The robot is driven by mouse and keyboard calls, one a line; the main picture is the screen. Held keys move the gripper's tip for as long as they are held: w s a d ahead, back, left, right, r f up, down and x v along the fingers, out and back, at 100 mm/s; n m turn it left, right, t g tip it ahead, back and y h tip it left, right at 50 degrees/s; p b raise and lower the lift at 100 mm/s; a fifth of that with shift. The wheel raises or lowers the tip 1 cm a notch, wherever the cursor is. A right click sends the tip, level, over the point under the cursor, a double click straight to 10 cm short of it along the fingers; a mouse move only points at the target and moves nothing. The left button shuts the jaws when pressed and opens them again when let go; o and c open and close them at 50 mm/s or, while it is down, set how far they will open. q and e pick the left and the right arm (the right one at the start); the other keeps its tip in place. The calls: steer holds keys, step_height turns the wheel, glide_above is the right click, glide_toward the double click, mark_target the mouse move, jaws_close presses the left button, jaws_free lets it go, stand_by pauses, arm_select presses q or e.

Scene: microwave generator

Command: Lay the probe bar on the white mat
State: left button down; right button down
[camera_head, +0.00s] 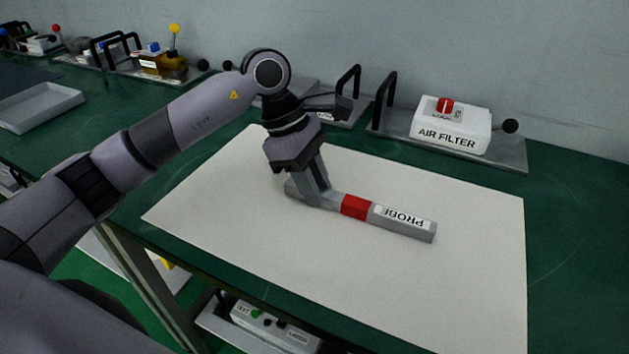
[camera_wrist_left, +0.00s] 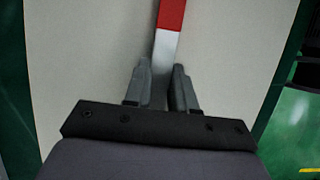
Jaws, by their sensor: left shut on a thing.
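The probe bar (camera_head: 401,221) is a grey bar with a red band and a white label reading PROBE. It lies lengthwise over the white mat (camera_head: 460,284), pointing right and slightly toward the front. My left gripper (camera_head: 318,198) is shut on the bar's left end. I cannot tell for sure whether the bar touches the mat. In the left wrist view, the bar (camera_wrist_left: 168,46) runs up from between the fingers of the gripper (camera_wrist_left: 160,85), with its red band at the top. The white mat (camera_wrist_left: 85,60) lies beneath. My right gripper is not in view.
A white AIR FILTER box (camera_head: 452,125) sits on a grey base plate behind the mat. Black handles and other panels stand along the wall. A grey tray (camera_head: 42,108) lies at the far left of the green bench (camera_head: 575,230). Most of the mat is clear.

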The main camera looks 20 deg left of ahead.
arm_select(q)
steer(key=shift+f, duration=0.15)
steer(key=shift+f, duration=0.1)
steer(key=c, duration=0.8)
jaws_free()
steer(key=shift+c, duration=0.2)
steer(key=v, duration=0.7)
steer(key=shift+b, duration=0.4)
